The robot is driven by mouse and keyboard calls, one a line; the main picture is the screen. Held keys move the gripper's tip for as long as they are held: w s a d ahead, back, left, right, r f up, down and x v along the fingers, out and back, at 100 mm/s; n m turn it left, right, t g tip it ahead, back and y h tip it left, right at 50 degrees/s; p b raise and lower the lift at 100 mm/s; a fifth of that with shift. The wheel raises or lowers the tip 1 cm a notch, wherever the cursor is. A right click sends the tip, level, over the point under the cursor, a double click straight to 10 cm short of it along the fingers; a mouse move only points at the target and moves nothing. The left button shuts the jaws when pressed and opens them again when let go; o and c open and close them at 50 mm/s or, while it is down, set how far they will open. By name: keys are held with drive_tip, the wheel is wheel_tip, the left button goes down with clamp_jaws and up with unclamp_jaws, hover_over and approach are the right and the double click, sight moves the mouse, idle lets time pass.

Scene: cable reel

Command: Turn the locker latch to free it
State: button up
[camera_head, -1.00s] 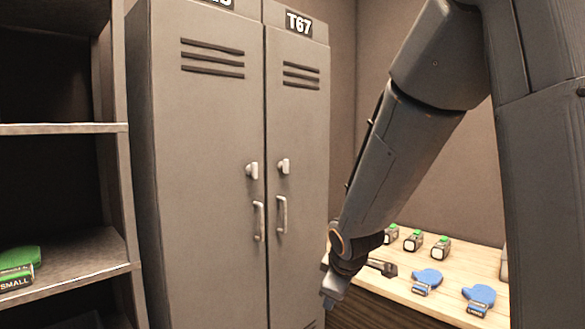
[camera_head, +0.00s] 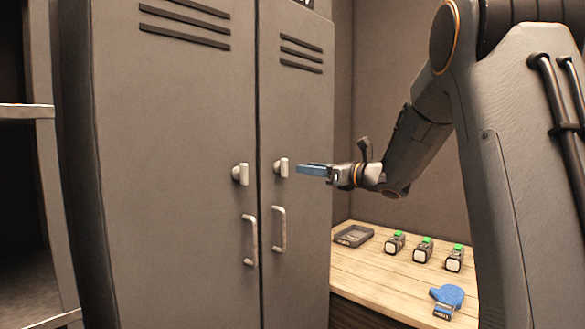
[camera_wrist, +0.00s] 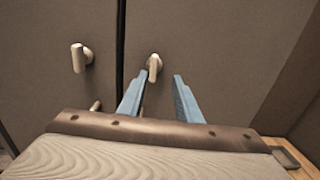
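The grey locker (camera_head: 170,130) has two doors, each with a small pale latch. The right door's latch (camera_head: 281,167) sits above its handle (camera_head: 280,229) and also shows upright in the wrist view (camera_wrist: 154,66). The left door's latch (camera_head: 240,174) also shows in the wrist view (camera_wrist: 78,57). My gripper (camera_head: 300,169) points left at the right latch, a short way from it. In the wrist view its blue fingers (camera_wrist: 159,80) are apart with nothing between them. The right latch lies just beyond the tips, nearer the left finger.
A shelf unit (camera_head: 28,112) stands at the left. The air around the latches is clear.

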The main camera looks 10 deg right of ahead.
sight(287, 167)
drive_tip(key=x, duration=0.4)
drive_tip(key=a+p+x, duration=0.1)
drive_tip(key=x, duration=0.1)
drive_tip(key=shift+s+a, duration=0.15)
drive_tip(key=shift+s, duration=0.15)
drive_tip(key=shift+w+a, duration=0.35)
drive_tip(key=shift+w, duration=0.3)
drive_tip(key=shift+c, duration=0.4)
clamp_jaws()
drive_tip(key=shift+d, duration=0.1)
